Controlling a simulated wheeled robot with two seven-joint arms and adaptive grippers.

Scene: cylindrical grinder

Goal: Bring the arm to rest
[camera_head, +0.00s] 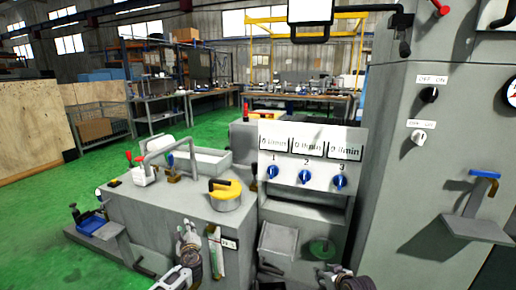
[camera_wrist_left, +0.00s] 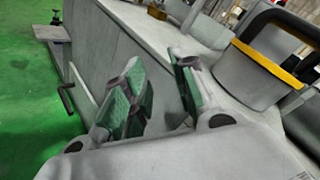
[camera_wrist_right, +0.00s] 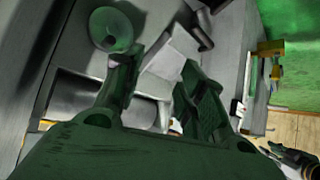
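My left gripper (camera_head: 187,238) is in front of the grey machine bed, below and left of the yellow-and-black round part (camera_head: 226,194). In the left wrist view its two green-padded fingers (camera_wrist_left: 158,85) stand apart with nothing between them. My right gripper (camera_head: 336,274) is low in the head view, below the green knob (camera_head: 321,248), and partly cut off by the bottom edge. In the right wrist view its fingers (camera_wrist_right: 160,80) are apart and hold nothing. The green knob shows beyond them (camera_wrist_right: 112,30).
A grey panel (camera_head: 308,160) with three blue knobs and displays stands behind the grippers. A tall grey cabinet (camera_head: 400,190) with switches and a small shelf (camera_head: 476,228) is at the right.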

